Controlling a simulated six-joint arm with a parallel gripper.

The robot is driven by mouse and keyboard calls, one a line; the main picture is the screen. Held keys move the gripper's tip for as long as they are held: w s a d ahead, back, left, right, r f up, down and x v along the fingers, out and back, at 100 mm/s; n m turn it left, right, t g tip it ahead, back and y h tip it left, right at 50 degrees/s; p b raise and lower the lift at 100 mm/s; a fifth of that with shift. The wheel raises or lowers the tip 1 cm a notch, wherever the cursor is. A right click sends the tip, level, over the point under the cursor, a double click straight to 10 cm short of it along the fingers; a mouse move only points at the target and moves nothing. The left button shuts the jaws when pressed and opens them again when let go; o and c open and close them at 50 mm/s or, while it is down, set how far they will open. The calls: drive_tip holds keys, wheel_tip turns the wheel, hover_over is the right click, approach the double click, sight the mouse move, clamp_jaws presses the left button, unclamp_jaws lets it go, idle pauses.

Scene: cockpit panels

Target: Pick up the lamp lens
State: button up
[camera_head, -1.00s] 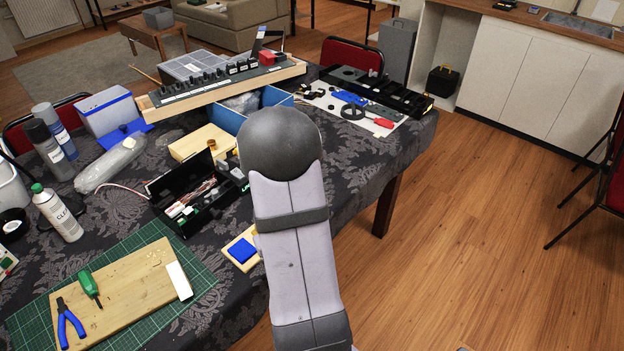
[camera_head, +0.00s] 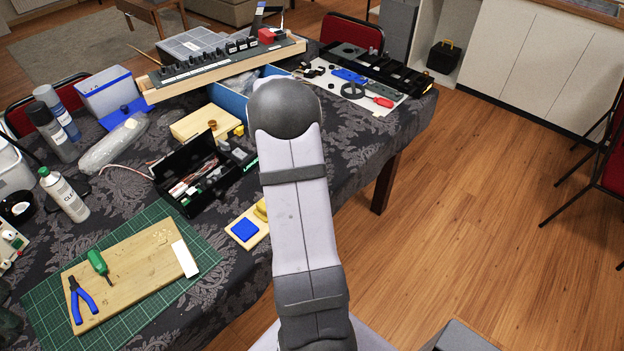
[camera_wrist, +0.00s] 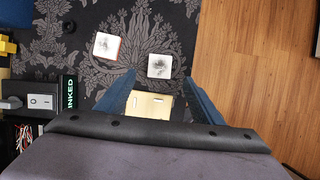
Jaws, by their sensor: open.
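In the wrist view two small square pieces lie flat on the dark patterned cloth. One has a pale face and a reddish-orange rim (camera_wrist: 107,46); the other is a whitish square (camera_wrist: 159,66). They look like lamp lenses, but I cannot tell which one is the task's lens. My gripper (camera_wrist: 159,78) is open and empty, its blue fingers spread either side of the whitish square's position in the picture. The reddish-rimmed square lies left of the fingers. In the head view my arm hides the gripper and both squares.
A pale wooden block (camera_wrist: 152,106) shows between the fingers. A box labelled INKED (camera_wrist: 68,94) and a grey switch (camera_wrist: 42,101) are at left. The table edge and wooden floor (camera_wrist: 245,60) are at right. An open black case (camera_head: 193,178) stands left of my arm.

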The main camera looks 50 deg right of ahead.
drive_tip(key=shift+n, duration=0.3)
drive_tip(key=shift+p+x, duration=0.65)
drive_tip(key=shift+x, duration=3)
drive_tip(key=c, duration=1.2)
